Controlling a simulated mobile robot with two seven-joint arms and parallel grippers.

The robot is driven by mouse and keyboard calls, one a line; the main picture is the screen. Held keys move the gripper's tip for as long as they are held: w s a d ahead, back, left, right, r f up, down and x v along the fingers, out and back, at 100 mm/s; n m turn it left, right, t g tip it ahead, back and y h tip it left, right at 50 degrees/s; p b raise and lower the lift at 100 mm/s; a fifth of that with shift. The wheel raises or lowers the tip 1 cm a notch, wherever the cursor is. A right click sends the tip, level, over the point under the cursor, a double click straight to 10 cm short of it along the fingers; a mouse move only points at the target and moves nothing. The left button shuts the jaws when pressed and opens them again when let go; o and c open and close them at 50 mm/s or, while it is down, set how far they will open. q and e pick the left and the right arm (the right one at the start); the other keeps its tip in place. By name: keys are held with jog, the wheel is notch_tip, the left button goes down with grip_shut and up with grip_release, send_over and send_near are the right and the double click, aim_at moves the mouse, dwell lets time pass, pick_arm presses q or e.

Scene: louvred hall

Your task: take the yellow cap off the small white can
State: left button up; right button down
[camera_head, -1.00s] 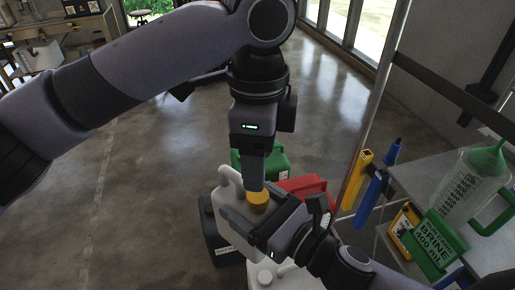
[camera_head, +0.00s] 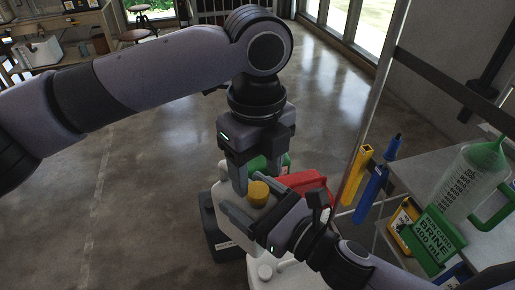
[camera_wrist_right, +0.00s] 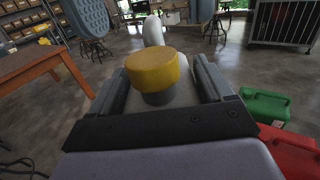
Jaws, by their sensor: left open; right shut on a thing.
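The small white can (camera_head: 222,182) stands upright among other cans, its handle rising at the back. The yellow cap (camera_head: 259,190) sits on its neck; in the right wrist view the cap (camera_wrist_right: 154,70) rests above a grey collar. My right gripper (camera_head: 266,204) is shut on the can just below the cap, one finger on each side in the right wrist view (camera_wrist_right: 160,92). My left gripper (camera_head: 257,176) points down above the cap with its fingers open and apart, one to each side. I cannot tell whether either finger touches the cap. Part of the can is hidden by my grippers.
A green can (camera_head: 284,160), a red can (camera_head: 315,188) and a black can (camera_head: 222,246) crowd around. Another white can (camera_head: 264,271) is in front. Floor at left is clear.

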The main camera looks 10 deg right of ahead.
aim_at(258, 189)
pick_arm(q)
jog(key=shift+f, duration=1.75)
jog(key=c, duration=1.1)
jog(key=shift+n, duration=0.5)
jog(key=shift+r, duration=0.2)
jog(key=shift+r, duration=0.95)
jog(key=shift+r, duration=2)
